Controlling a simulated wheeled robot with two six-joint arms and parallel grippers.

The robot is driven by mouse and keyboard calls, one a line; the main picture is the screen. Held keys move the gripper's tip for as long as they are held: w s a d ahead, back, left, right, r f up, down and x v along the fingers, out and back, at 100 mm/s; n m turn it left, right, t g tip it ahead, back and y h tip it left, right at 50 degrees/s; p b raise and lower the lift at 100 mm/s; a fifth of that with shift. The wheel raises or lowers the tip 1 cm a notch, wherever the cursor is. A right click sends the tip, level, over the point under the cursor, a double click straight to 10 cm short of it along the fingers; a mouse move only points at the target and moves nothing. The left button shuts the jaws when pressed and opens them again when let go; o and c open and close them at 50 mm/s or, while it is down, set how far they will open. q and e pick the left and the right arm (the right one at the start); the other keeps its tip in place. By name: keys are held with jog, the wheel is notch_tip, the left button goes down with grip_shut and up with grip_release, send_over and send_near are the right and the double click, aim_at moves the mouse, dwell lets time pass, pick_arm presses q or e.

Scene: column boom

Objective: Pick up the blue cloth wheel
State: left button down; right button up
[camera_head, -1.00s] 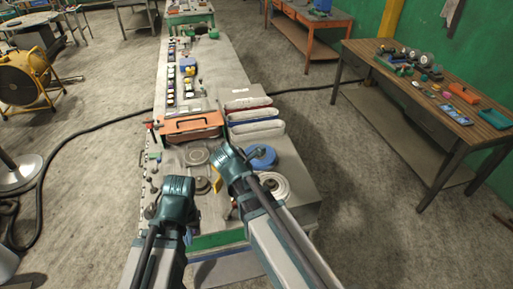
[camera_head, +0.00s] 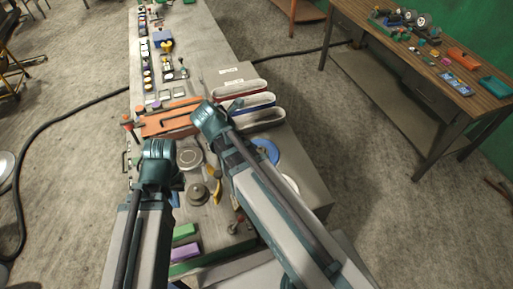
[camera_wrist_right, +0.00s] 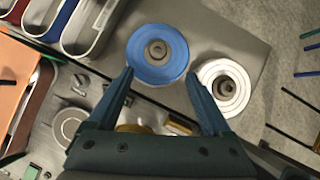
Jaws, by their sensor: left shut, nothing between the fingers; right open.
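The blue cloth wheel (camera_wrist_right: 157,48) is a flat disc with a grey hub, lying on the grey bench top. In the head view my right arm partly covers the wheel (camera_head: 268,152). My right gripper (camera_wrist_right: 159,74) is open, with its fingers spread below the wheel in the wrist view. Nothing is between its fingers, and I cannot tell its height above the bench. My left gripper (camera_head: 177,190) is shut and empty over the near left part of the bench; its fingertips are hard to make out.
A white wheel (camera_wrist_right: 224,88) lies close to the right of the blue one. Long pale-rimmed bins (camera_head: 252,103) and an orange case (camera_head: 165,121) lie beyond. Grey discs (camera_head: 190,154), a green block (camera_head: 184,232) and a purple block (camera_head: 185,252) crowd the near bench.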

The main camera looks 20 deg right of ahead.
jog(key=b, duration=0.7)
send_near(260, 149)
jog(key=x, duration=0.3)
jog(key=shift+s+d, duration=0.1)
jog(key=shift+s, duration=0.1)
jog(key=shift+d+f, duration=0.2)
pick_arm(q)
notch_tip(260, 149, down, 7)
jog(key=shift+f, duration=0.15)
pick_arm(e)
jog(key=shift+d, duration=0.1)
pick_arm(q)
jog(key=shift+s, duration=0.1)
notch_tip(260, 149, down, 5)
jog(key=b, duration=0.5)
jog(key=shift+r, duration=0.2)
pick_arm(e)
jog(key=x, duration=0.5)
jog(key=shift+w+a+f, duration=0.2)
jog(key=shift+w+a, duration=0.05)
pick_arm(q)
jog(key=shift+r, duration=0.1)
pick_arm(e)
jog(key=shift+r, duration=0.1)
grip_shut()
